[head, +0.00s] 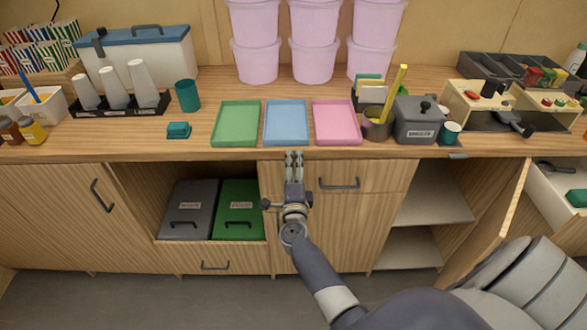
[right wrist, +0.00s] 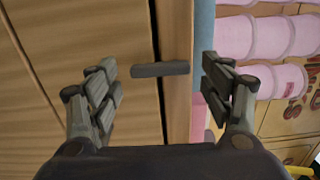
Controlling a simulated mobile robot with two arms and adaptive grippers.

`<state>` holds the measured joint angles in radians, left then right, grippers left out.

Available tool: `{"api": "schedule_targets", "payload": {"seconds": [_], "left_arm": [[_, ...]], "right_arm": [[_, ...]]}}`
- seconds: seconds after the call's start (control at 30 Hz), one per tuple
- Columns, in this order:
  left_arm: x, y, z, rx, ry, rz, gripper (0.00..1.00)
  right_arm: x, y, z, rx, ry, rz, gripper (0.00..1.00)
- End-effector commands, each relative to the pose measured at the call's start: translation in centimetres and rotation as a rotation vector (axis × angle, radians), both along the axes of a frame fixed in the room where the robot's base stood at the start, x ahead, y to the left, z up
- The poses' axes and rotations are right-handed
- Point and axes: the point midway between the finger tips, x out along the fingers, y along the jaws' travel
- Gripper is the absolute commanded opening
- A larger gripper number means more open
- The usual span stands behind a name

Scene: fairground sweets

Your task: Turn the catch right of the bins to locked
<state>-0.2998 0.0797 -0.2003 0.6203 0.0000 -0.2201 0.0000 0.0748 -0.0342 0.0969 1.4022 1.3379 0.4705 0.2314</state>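The catch (right wrist: 160,69) is a small dark grey bar in the right wrist view. It lies across the dark gap between a wood panel and the wooden counter edge. In the head view my right gripper hides it. My right gripper (head: 293,160) is upright at the counter's front edge, right of the bins. In the right wrist view its fingers (right wrist: 160,85) are apart, one on each side of the catch, with visible space to both. The grey bin (head: 187,210) and the green bin (head: 238,210) stand in an open bay. My left gripper is not in view.
Green (head: 236,123), blue (head: 287,123) and pink (head: 336,123) trays lie on the counter just behind the gripper. A drawer handle (head: 339,184) is close on its right. An open cabinet door (head: 490,222) juts out farther right, below a small grey piece (head: 457,156).

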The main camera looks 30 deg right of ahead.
Motion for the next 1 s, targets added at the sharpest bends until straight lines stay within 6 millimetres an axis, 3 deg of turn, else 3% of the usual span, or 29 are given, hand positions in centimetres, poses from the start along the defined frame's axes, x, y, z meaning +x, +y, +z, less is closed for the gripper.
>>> {"api": "schedule_targets", "payload": {"seconds": [0.27, 0.7, 1.0], "left_arm": [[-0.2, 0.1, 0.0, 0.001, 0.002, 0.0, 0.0], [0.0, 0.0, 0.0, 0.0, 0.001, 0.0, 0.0], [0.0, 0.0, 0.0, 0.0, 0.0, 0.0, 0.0]], "right_arm": [[-0.5, 0.4, -0.1, 0.0, 0.001, 0.002, 0.73], [-7.6, 4.7, -0.1, 0.001, 0.003, 0.0, 0.73], [-10.2, 6.2, 0.0, 0.001, 0.001, 0.0, 0.73]]}}
